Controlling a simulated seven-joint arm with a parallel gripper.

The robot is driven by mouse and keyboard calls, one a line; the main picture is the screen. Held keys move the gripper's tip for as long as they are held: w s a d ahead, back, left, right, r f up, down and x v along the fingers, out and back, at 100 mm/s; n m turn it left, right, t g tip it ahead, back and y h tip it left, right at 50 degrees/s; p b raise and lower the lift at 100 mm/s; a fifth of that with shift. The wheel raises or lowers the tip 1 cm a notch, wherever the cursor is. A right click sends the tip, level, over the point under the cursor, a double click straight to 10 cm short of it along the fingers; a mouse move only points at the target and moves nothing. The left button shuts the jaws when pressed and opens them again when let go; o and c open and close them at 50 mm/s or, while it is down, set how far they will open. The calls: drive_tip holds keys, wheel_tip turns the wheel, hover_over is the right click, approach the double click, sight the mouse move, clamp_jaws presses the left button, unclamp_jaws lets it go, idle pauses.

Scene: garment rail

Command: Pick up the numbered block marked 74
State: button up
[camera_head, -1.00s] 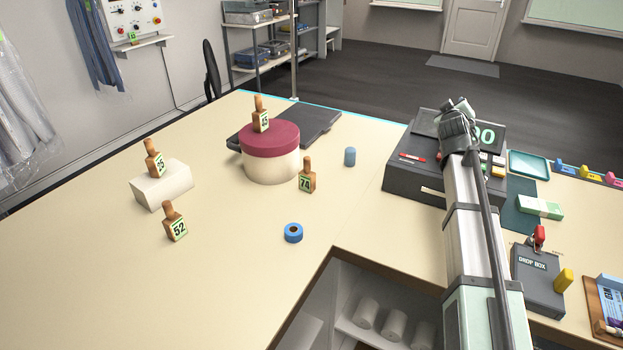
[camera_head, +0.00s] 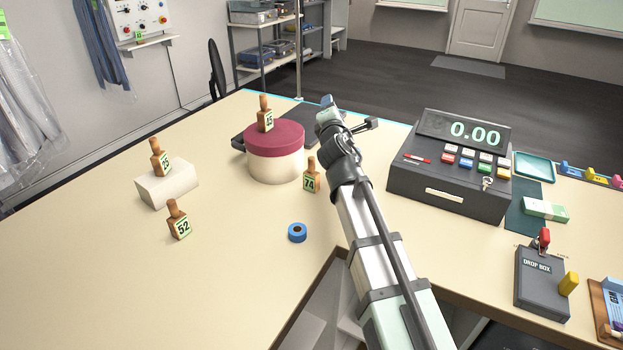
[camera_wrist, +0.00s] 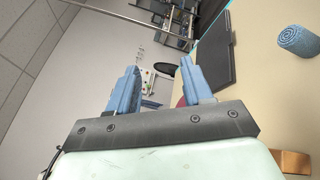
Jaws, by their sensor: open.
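The block marked 74 (camera_head: 311,181) stands upright on the counter, just right of the round cream box with a maroon lid (camera_head: 274,135). It is a wooden block with a neck on top and a green-edged number label. My gripper (camera_head: 327,103) is raised above the counter, behind and slightly right of the block, and apart from it. In the wrist view its two blue fingers (camera_wrist: 160,78) are spread with nothing held between them. A wooden piece (camera_wrist: 292,161) shows at the lower right there; I cannot tell which block it is.
Block 45 stands on the maroon lid, another block on a white box (camera_head: 168,186), and block 52 (camera_head: 178,222) on the counter. The cash register (camera_head: 450,180) stands right of my arm. The left counter is mostly clear.

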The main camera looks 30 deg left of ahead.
drive_tip(key=s+d+f+n+g+y, duration=0.15)
drive_tip(key=s+f+n, duration=0.35)
drive_tip(key=s+n, duration=0.65)
drive_tip(key=n+y, duration=0.1)
drive_tip(key=n, duration=0.2)
approach(312, 162)
drive_tip(key=shift+x, duration=1.85)
drive_tip(key=shift+g, duration=0.35)
drive_tip(key=shift+r+x, duration=0.2)
drive_tip(key=shift+x, duration=3.55)
drive_tip(key=shift+d, duration=0.15)
clamp_jaws()
